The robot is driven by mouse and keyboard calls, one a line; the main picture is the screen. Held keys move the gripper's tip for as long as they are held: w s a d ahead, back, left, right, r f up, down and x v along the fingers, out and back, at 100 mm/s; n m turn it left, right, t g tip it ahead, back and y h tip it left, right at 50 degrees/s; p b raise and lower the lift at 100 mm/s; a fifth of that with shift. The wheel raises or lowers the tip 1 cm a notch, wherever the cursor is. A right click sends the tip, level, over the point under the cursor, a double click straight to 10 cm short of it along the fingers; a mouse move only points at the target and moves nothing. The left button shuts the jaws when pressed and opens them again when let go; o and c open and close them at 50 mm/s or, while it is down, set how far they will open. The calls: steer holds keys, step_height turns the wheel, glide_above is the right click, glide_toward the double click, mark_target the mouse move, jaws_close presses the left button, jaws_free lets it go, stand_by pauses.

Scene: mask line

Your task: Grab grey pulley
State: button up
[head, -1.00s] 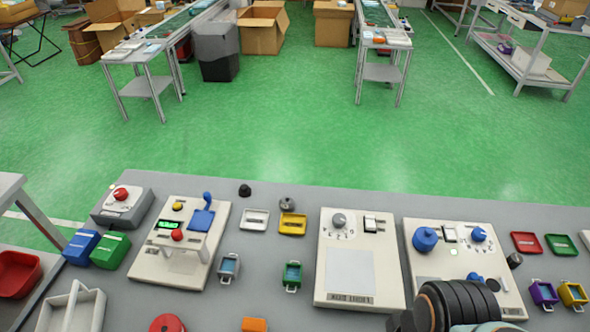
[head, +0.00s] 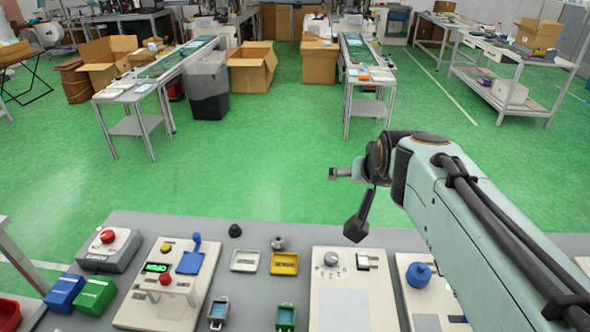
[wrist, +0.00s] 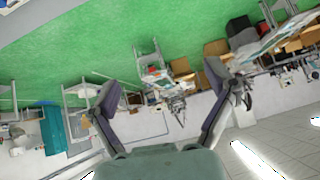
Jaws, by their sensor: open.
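A small grey round part, which looks like the grey pulley (head: 278,243), lies on the grey table just behind the yellow tray (head: 284,264) in the head view. My gripper (head: 348,200) is raised in the air to the right of it and apart from it. In the wrist view my gripper (wrist: 162,85) has its two fingers spread wide with nothing between them. The wrist view looks out over the floor and shows no pulley.
A small black part (head: 235,230) and a white tray (head: 245,261) are left of the pulley. Control panels stand on both sides, one with a blue lever (head: 190,260), one with a grey dial (head: 332,260). My arm hides the table's right side.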

steer(key=w+a+f, duration=0.2)
steer(key=w, duration=0.3)
steer(key=w+a+f, duration=0.3)
steer(key=w, duration=0.3)
steer(key=n, duration=0.2)
glide_above(279, 242)
steer(key=d, duration=0.4)
step_height(279, 242, down, 16)
steer(key=s+a+f+g, duration=0.1)
steer(key=f, duration=0.2)
steer(key=s+a+f, duration=0.1)
steer(key=f, duration=0.3)
steer(key=a+f+g, duration=0.1)
steer(key=f, duration=0.3)
steer(key=shift+s+a+f+n+g+y, duration=0.1)
steer(key=shift+s+a+n+g+y, duration=0.2)
steer(key=shift+s+a+n, duration=0.1)
steer(key=shift+x, duration=2.9)
steer(key=shift+d, duration=0.1)
steer(key=c, duration=1.2)
